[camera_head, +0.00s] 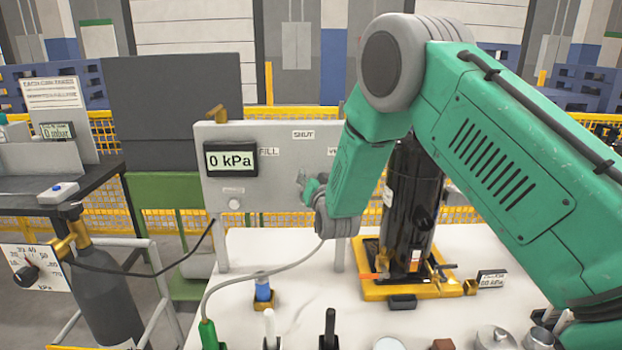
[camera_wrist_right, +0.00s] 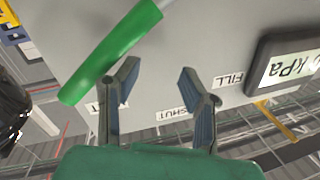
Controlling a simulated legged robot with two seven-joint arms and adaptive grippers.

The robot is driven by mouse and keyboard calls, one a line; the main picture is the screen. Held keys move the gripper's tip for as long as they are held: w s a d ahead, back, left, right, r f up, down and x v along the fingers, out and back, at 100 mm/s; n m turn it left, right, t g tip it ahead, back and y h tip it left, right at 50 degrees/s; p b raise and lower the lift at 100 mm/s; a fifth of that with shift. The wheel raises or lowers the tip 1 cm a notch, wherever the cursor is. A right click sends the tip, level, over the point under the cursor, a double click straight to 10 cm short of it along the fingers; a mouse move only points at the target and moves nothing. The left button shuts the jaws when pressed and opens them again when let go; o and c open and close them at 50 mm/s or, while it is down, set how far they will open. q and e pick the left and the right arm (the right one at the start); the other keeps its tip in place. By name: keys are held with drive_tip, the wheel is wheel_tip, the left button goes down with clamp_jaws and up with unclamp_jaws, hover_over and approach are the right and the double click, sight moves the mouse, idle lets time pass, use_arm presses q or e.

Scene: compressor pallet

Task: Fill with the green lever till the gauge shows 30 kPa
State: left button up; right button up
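The gauge (camera_head: 231,160) on the grey panel (camera_head: 270,195) reads 0 kPa. It also shows upside down in the right wrist view (camera_wrist_right: 285,68). The green lever (camera_wrist_right: 110,52) slants across the upper left of the wrist view, beside the left-hand fingertip and not between the fingers. Whether it touches that finger I cannot tell. My right gripper (camera_wrist_right: 162,85) is open and empty in front of the panel, near the SHUT label (camera_wrist_right: 173,113) and FILL label (camera_wrist_right: 229,79). In the head view my right gripper (camera_head: 310,190) and forearm hide most of the lever. My left gripper is out of view.
A black cylinder (camera_head: 408,200) stands on a yellow base (camera_head: 370,285) on the white table (camera_head: 300,290), right of the panel. A grey bottle (camera_head: 105,295) with a kPa dial (camera_head: 35,268) stands at left. A hose with a green end (camera_head: 208,335) crosses the table front.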

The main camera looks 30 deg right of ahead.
drive_tip(key=v, duration=1.1)
drive_tip(key=shift+s+a, duration=0.15)
drive_tip(key=shift+s, duration=0.25)
